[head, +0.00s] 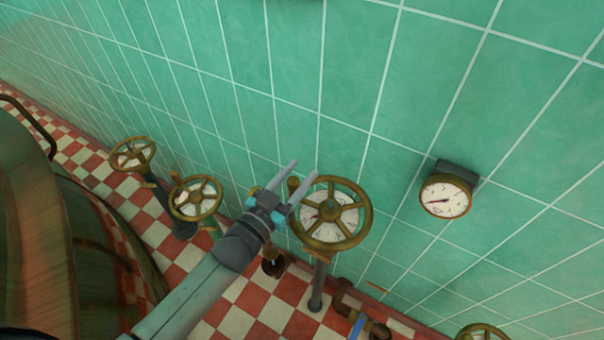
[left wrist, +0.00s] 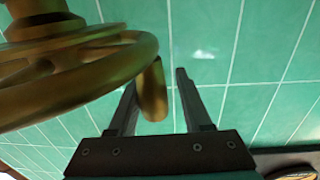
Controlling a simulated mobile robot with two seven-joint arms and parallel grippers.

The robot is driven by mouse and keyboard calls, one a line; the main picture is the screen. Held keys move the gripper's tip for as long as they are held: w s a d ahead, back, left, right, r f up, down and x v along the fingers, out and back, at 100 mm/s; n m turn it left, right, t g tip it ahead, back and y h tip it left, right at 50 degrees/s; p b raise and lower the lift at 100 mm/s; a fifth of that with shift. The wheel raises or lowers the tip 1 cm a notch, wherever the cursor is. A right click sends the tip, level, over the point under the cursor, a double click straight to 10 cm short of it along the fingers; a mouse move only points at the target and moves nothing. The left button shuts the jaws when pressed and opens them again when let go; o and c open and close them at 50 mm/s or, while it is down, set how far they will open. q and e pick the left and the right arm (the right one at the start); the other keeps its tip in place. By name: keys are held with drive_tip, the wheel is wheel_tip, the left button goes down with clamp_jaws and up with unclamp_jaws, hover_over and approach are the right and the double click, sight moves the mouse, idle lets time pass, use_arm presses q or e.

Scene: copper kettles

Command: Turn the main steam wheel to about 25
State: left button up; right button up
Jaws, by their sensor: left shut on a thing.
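The largest brass handwheel (head: 363,222), with a pale dial behind its spokes, stands on a grey post near the tiled wall; I take it as the main steam wheel. Its rim also shows at the left of the left wrist view (left wrist: 75,85). A peg-like handle (left wrist: 152,92) sticks out from the rim. My left gripper (head: 302,172) is at the wheel's upper left side, shut on this handle, which lies between the fingers in the left wrist view (left wrist: 155,90). The dial's figures are too small to read. My right gripper is not in view.
A round gauge (head: 445,199) with a dark needle is on the wall at right. Two smaller handwheels (head: 195,198) (head: 132,153) stand at left, and another (head: 481,332) shows at the bottom right. A large copper vessel (head: 35,230) fills the left side.

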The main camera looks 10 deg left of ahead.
use_arm(q)
drive_tip(key=shift+o, duration=1.4)
drive_tip(key=shift+a, duration=0.3)
drive_tip(key=shift+o, duration=0.3)
drive_tip(key=shift+d, duration=0.1)
drive_tip(key=shift+s, duration=0.1)
drive_tip(key=v, duration=1.5)
drive_tip(key=shift+p, duration=0.45)
